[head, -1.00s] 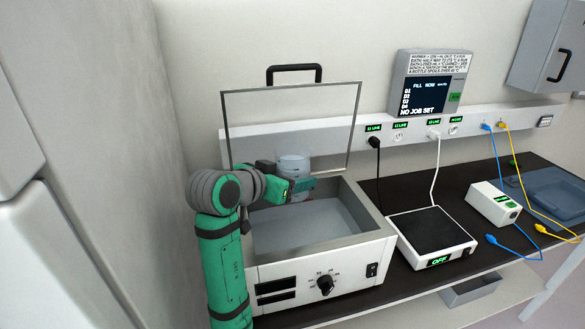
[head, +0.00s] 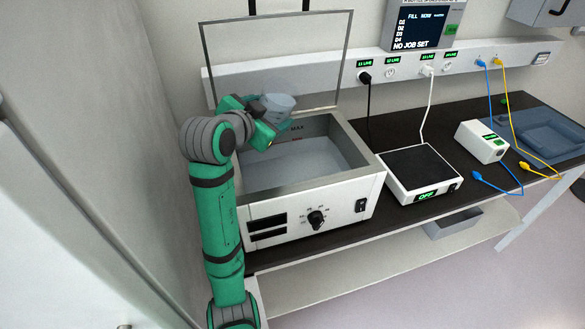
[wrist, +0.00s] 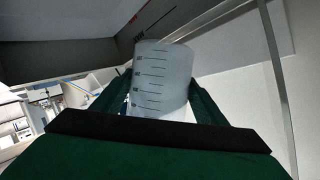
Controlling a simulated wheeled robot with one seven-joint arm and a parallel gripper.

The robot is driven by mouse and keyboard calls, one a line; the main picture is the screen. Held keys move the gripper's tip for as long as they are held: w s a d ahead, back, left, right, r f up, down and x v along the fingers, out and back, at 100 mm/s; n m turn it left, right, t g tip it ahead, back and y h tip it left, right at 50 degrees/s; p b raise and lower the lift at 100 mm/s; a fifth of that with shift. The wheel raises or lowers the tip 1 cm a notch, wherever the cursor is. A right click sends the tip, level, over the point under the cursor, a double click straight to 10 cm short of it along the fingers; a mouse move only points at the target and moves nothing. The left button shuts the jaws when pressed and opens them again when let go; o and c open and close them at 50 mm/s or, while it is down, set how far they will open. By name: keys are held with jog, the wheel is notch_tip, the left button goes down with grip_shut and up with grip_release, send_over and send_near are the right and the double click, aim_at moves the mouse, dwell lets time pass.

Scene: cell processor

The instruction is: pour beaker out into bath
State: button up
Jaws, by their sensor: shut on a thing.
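The beaker (head: 279,103) is a clear, graduated cup held by my gripper (head: 270,130) above the back left part of the bath. In the wrist view the beaker (wrist: 161,80) stands between my two green fingers (wrist: 158,108), with its scale marks facing the camera. It looks tilted in the head view; whether it holds liquid I cannot tell. The bath (head: 315,190) is a white box with a grey rim, a knob on its front and a pale surface inside. Its clear lid (head: 318,60) stands raised at the back.
A flat-topped device (head: 418,168) reading OFF stands right of the bath, with a small white box (head: 482,142) and a blue tray (head: 545,130) further right. Cables hang from the wall rail (head: 455,66). A wall stands close on the left.

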jog(key=shift+w+a+r+m+t+y, duration=0.15)
jog(key=shift+a+m+t+y, duration=0.25)
jog(key=shift+m, duration=0.4)
jog(key=shift+w+a+m+t+y, duration=0.1)
jog(key=shift+a+m+t+y, duration=0.2)
jog(key=shift+m, duration=0.5)
jog(key=shift+d, duration=0.15)
jog(key=shift+f+m+t, duration=0.2)
jog(key=shift+m+t, duration=0.1)
jog(key=shift+m, duration=0.1)
